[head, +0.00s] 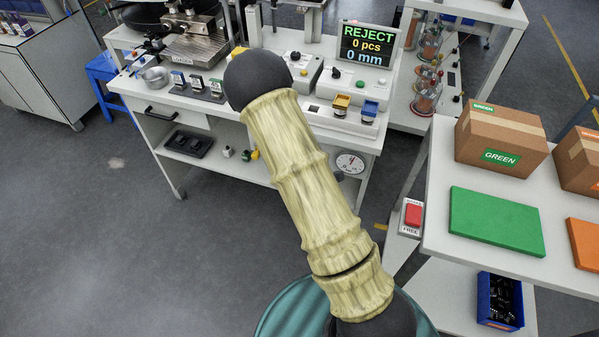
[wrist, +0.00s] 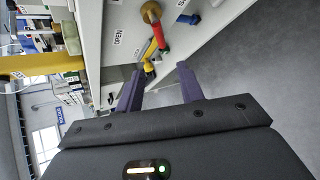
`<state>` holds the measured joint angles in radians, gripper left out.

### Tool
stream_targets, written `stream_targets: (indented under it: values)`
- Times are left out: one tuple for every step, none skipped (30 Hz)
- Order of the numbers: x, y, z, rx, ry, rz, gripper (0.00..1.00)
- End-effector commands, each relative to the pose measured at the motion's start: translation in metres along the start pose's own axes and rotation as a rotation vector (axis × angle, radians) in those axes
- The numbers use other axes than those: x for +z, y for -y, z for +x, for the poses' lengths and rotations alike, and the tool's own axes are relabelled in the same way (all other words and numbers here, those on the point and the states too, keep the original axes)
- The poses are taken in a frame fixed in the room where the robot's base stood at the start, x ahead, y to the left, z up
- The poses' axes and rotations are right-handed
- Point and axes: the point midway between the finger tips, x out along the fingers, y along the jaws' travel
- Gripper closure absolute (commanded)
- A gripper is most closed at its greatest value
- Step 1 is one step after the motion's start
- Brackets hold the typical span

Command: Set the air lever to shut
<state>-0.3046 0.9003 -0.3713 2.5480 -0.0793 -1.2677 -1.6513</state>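In the wrist view, a red lever (wrist: 160,36) on a round brass body (wrist: 151,11) is mounted on a white panel. Its red arm runs down the picture from the brass body. An OPEN label (wrist: 118,37) is left of it, and a partly cut-off label starting with S (wrist: 182,3) is at the upper right. My gripper (wrist: 161,67) has its two purple fingers spread with nothing between them; the lever is beyond the fingertips, apart from them. In the head view, I cannot make out the lever, and my arm hides part of the bench.
A yellow part (wrist: 151,49) and a blue part (wrist: 188,19) are close to the lever. In the head view, the white workbench (head: 215,170) carries a display reading REJECT (head: 368,45); a gauge (head: 350,162) is at its front. Open grey floor (head: 120,230) lies left.

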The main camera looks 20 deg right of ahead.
Motion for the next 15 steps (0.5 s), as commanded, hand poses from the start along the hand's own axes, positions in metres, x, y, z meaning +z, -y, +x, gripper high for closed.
stream_targets:
  values:
    - [0.002,-0.003,-0.004,-0.004,-0.001,-0.001,0.62]
    - [0.002,-0.004,-0.005,-0.004,-0.001,-0.001,0.62]
    - [0.002,-0.004,-0.006,-0.003,-0.001,-0.001,0.62]
    - [0.001,-0.004,-0.006,-0.004,-0.002,-0.001,0.62]
    - [0.001,-0.004,-0.007,-0.004,-0.002,-0.001,0.62]
    - [0.001,-0.004,-0.008,-0.004,-0.002,-0.001,0.62]
    - [0.001,-0.004,-0.009,-0.004,-0.002,-0.001,0.62]
    - [0.001,-0.004,-0.010,-0.004,-0.002,0.000,0.62]
    - [0.001,-0.004,-0.011,-0.004,-0.001,0.000,0.62]
    - [0.001,-0.004,-0.012,-0.004,-0.001,0.000,0.62]
    - [0.001,-0.004,-0.013,-0.004,-0.001,0.000,0.62]
    - [0.001,-0.003,-0.014,-0.005,-0.001,0.000,0.62]
    - [0.001,-0.003,-0.015,-0.004,-0.002,0.000,0.62]
    - [0.001,-0.004,-0.016,-0.003,-0.002,0.000,0.62]
    - [0.001,-0.003,-0.017,-0.004,-0.002,0.000,0.62]
